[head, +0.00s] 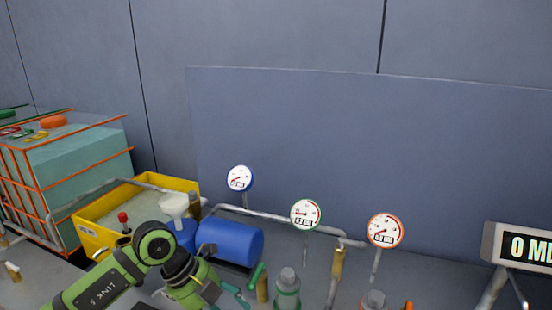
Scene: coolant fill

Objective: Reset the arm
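My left arm (110,282), green and marked LINK 5, comes in from the lower left and bends at a round joint. Its gripper end (208,292) is at the bottom of the view, in front of the blue cylinder (230,241). The fingers are small and partly cut off or mixed with the fittings behind, so I cannot tell whether they are open or shut, and I see nothing clearly held. My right gripper is not in view.
A yellow bin (92,238) with a white funnel (174,204) beside it stands behind my arm. An orange-caged tank (75,165) is at the left. Pipes carry gauges with blue (240,178), green (306,213) and red (385,230) rims. A display (525,248) stands right.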

